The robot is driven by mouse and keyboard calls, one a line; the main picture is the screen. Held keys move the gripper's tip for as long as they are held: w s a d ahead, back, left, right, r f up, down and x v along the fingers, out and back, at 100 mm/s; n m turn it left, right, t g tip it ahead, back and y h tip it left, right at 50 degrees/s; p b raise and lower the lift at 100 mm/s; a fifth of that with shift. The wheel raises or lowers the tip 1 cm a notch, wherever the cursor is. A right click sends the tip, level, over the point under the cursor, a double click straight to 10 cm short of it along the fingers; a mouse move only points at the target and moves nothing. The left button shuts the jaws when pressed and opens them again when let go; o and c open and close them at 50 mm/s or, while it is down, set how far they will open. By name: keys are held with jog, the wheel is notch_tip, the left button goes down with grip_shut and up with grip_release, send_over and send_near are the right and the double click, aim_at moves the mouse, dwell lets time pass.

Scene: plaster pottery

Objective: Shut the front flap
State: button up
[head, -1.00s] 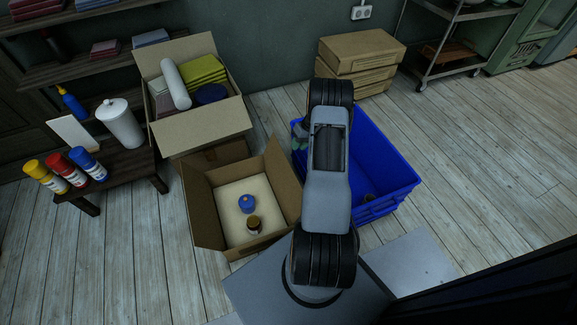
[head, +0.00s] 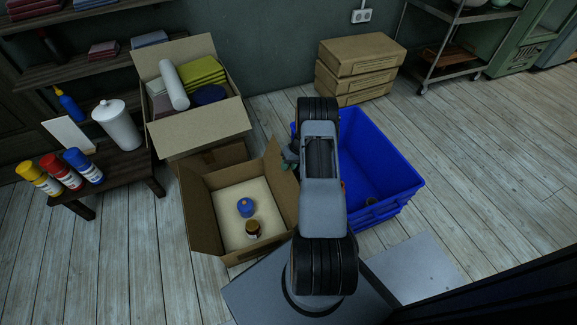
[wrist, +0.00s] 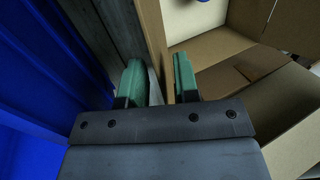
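An open cardboard box (head: 203,218) stands on the floor in the head view. A blue-capped jar (head: 245,207) and an amber jar (head: 253,229) sit on its pale bottom. Its left and right flaps stand up; I cannot tell which flap is called the front one. My gripper (head: 290,155) is at the upper edge of the right flap (head: 284,182), partly hidden by my arm. In the wrist view its green fingertips (wrist: 159,82) are apart, with the cardboard flap (wrist: 154,35) running up between them. I cannot tell whether they touch it.
A blue crate (head: 385,160) stands close right of the box. A fuller carton (head: 200,130) stands behind it. A low table (head: 120,185) with spray cans (head: 62,172) is at left. Stacked cartons (head: 360,55) stand by the wall. Floor at far right is clear.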

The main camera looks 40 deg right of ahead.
jog(key=shift+c, duration=0.4)
grip_shut()
